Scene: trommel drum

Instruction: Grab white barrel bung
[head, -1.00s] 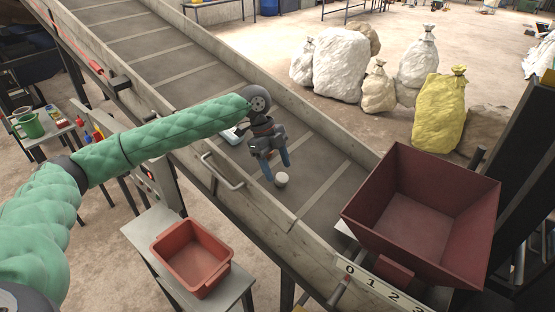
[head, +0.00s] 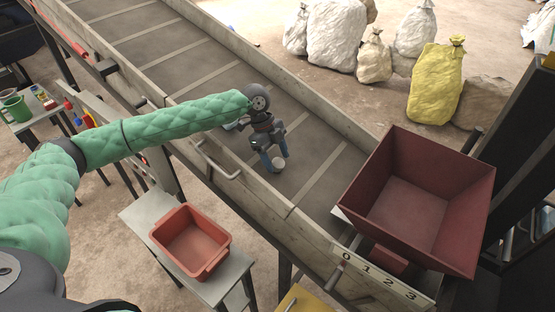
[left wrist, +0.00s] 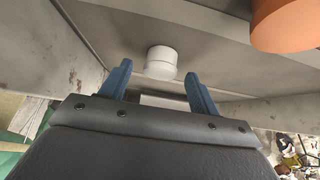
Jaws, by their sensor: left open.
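The white barrel bung (head: 278,164) sits on the grey conveyor belt (head: 320,185). In the left wrist view the bung (left wrist: 161,62) is a short white cylinder just beyond the fingertips, roughly midway between them. My left gripper (head: 274,160) points down at the belt, with its blue fingers close to the bung. The left gripper also shows in the left wrist view (left wrist: 158,72), open, with nothing held between its blue fingers. I cannot tell whether a finger touches the bung. My right gripper is not in view.
The conveyor's side walls (head: 255,205) rise on both sides of the belt. A dark red hopper (head: 420,200) stands at the right, and a red tub (head: 190,242) sits on a small table before the conveyor. An orange object (left wrist: 285,22) shows in the left wrist view.

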